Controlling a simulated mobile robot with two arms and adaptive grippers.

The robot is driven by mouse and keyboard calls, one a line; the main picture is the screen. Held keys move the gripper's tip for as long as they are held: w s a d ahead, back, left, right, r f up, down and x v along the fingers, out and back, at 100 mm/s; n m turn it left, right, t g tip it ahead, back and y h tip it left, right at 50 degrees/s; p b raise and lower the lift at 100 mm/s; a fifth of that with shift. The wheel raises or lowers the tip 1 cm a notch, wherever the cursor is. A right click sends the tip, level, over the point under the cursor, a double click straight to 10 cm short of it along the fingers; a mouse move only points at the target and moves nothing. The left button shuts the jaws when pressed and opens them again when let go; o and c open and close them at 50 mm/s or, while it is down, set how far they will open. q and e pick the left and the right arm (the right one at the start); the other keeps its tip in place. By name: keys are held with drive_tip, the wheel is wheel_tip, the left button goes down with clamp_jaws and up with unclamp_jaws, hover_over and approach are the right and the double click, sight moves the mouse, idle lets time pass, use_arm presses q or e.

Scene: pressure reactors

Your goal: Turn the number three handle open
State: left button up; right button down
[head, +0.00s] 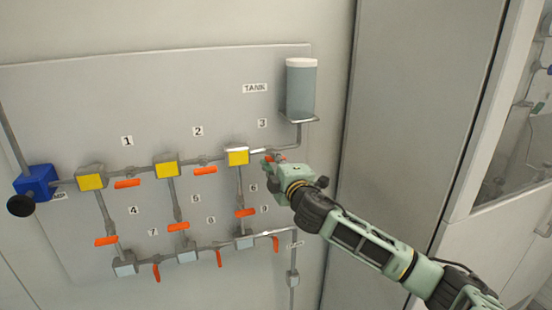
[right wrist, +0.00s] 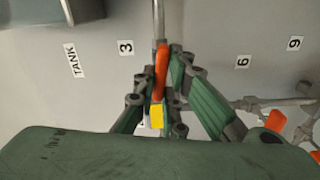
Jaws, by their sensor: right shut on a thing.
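The number three handle (right wrist: 161,65) is orange and sits between the fingers of my right gripper (right wrist: 160,85) in the right wrist view, which is shut on it. There it appears roughly in line with the grey pipe behind it. In the head view my right gripper (head: 271,162) is at the pipe just right of the top right yellow block, below the "3" label (head: 262,123). It covers most of the handle there; only small orange bits show. The "3" label (right wrist: 125,48) also shows in the right wrist view. My left gripper is not in view.
The tank (head: 301,90) stands on a bracket above the gripper. Other orange handles, such as those under label 2 (head: 205,170) and label 6 (head: 246,212), sit on nearby pipes. A blue pump (head: 35,183) is at the left. A grey cabinet (head: 400,110) stands right of the panel.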

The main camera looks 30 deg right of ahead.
drive_tip(key=shift+n+p, duration=0.3)
drive_tip(key=shift+n, duration=0.6)
drive_tip(key=shift+a+f, duration=0.1)
drive_tip(key=shift+f, duration=0.05)
drive_tip(key=c, duration=1.8)
unclamp_jaws()
drive_tip(key=v, duration=1.2)
